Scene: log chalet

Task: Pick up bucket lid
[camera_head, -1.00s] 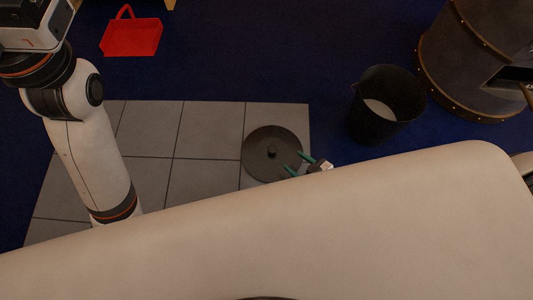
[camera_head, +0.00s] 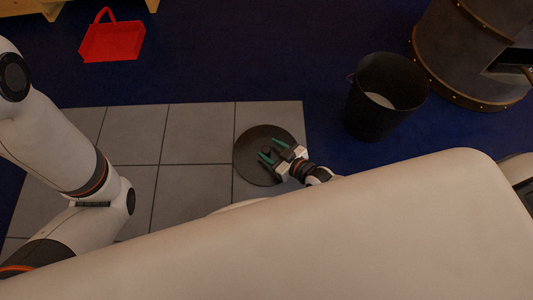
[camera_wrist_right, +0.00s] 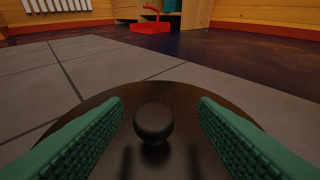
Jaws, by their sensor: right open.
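The bucket lid (camera_head: 246,171) is a dark round disc lying flat on the grey tiles. Its dark round knob (camera_wrist_right: 153,122) stands up at the middle in the right wrist view. My right gripper (camera_head: 268,156) is over the lid, open, with its green fingers on either side of the knob; neither finger visibly touches it. In the right wrist view the open right gripper (camera_wrist_right: 160,118) has the knob centred between its fingers. The black bucket (camera_head: 385,100) stands open on the blue floor to the right, with something pale inside. My left arm shows at the left, but its gripper is out of view.
A red dustpan-like tray (camera_head: 112,42) lies on the blue floor at the back left. A large dark riveted barrel-shaped vessel (camera_head: 470,50) stands at the right, behind the bucket. The tiles (camera_head: 195,135) left of the lid are clear.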

